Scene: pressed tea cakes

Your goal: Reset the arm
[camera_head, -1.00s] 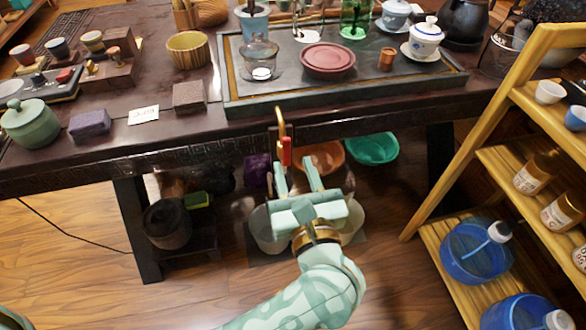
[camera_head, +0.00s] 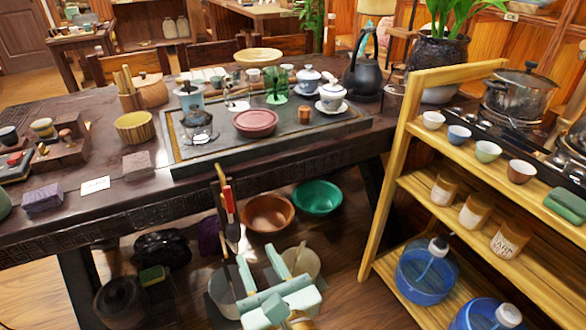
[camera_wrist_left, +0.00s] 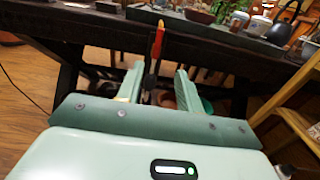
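My left gripper (camera_head: 260,264) is pale green and sits low in the head view, in front of the table and below its top. In the left wrist view its two fingers (camera_wrist_left: 158,84) stand apart with nothing held between them. A red-handled tool (camera_head: 228,199) hangs at the table's front edge. In the wrist view the tool (camera_wrist_left: 157,42) lines up with the gap between the fingers, but it looks farther off. The rest of my left arm is mostly cut off by the lower edge of the head view. My right gripper is not in view.
The dark table (camera_head: 112,212) carries a tea tray (camera_head: 345,128) with a reddish round dish (camera_head: 255,123). Below are an orange bowl (camera_head: 268,213), a green bowl (camera_head: 317,198) and pale bins. A wooden shelf (camera_head: 384,225) stands close on the right.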

